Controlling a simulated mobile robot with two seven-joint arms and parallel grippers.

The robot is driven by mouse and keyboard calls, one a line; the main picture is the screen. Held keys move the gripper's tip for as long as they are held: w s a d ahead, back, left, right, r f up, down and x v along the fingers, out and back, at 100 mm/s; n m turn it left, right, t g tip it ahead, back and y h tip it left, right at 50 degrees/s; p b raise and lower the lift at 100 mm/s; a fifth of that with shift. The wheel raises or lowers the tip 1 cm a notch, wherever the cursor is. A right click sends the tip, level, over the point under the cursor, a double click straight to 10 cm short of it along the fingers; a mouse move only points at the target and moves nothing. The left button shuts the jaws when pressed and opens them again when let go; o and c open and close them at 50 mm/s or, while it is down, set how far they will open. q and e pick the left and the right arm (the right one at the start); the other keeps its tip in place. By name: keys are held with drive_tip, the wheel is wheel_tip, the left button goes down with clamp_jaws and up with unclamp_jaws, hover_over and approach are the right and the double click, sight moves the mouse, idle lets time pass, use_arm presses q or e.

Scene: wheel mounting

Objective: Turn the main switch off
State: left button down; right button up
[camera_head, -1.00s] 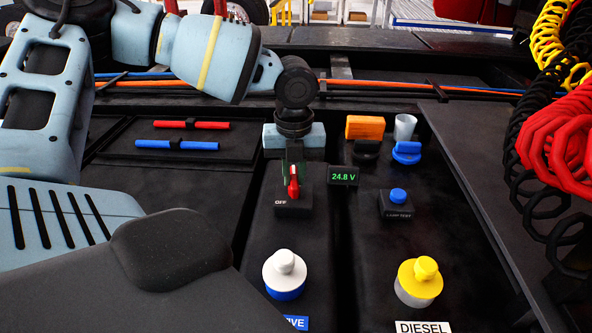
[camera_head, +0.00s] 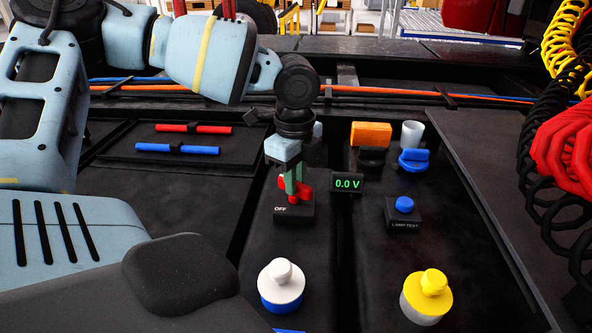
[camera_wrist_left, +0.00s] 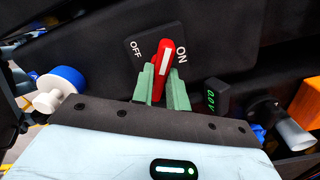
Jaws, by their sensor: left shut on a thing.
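The main switch has a red handle (camera_wrist_left: 163,70) with a white stripe, on a black base (camera_head: 293,214) marked OFF and ON. In the left wrist view the handle stands between the two words; its exact rest position is hard to tell. My left gripper (camera_head: 293,184) comes down from above and is shut on the red handle, with a green finger on each side in the left wrist view (camera_wrist_left: 162,88). The small display (camera_head: 347,184) beside the switch reads 0.0 V. My right gripper is not in view.
A white and blue knob (camera_head: 281,285) and a yellow knob (camera_head: 428,295) stand in front. A blue lamp test button (camera_head: 404,205) is to the right. Orange (camera_head: 371,134) and blue (camera_head: 414,160) parts stand behind it. Coiled hoses (camera_head: 570,140) hang at the right.

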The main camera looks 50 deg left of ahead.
use_arm(q)
drive_tip(key=n, duration=0.5)
drive_tip(key=shift+n, duration=0.3)
idle(0.4)
drive_tip(key=c, duration=1.4)
unclamp_jaws()
drive_tip(key=shift+r, duration=0.1)
wheel_tip(320, 180, up, 8)
drive_tip(key=shift+f, duration=0.2)
